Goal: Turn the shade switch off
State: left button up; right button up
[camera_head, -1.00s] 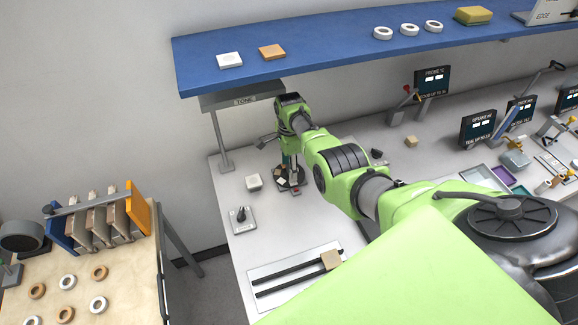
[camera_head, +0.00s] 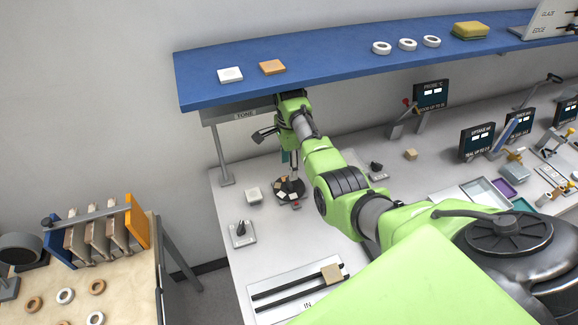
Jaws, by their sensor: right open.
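No label reading "shade" can be made out. A small white plate with a dark knob or lever (camera_head: 242,233) lies on the left part of the grey bench; a similar dark knob (camera_head: 376,170) stands farther right, behind my arm. I cannot tell which of them is the shade switch, or its setting. My right gripper (camera_head: 264,134) is open and empty, just below the grey panel marked TONE (camera_head: 243,115). It is above and left of a round black stand (camera_head: 289,190) with small coloured tiles. My left gripper is not in view.
A blue shelf (camera_head: 330,54) overhangs the bench, carrying tiles and rings. A pale block (camera_head: 253,194) sits left of the stand. A slotted slider plate (camera_head: 294,290) lies in front. Display boxes and tools crowd the right. A wooden table (camera_head: 125,290) stands at left.

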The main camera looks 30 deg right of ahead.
aim_at(241, 230)
jog(key=k+j, duration=0.15)
jog(key=j, duration=0.25)
jog(key=k+j, duration=0.15)
jog(key=j, duration=0.25)
jog(key=k+j, duration=0.15)
jog(key=j, duration=0.2)
jog(key=k+j, duration=0.15)
jog(key=j, duration=0.25)
jog(key=k+j, duration=0.15)
jog(key=j, duration=0.25)
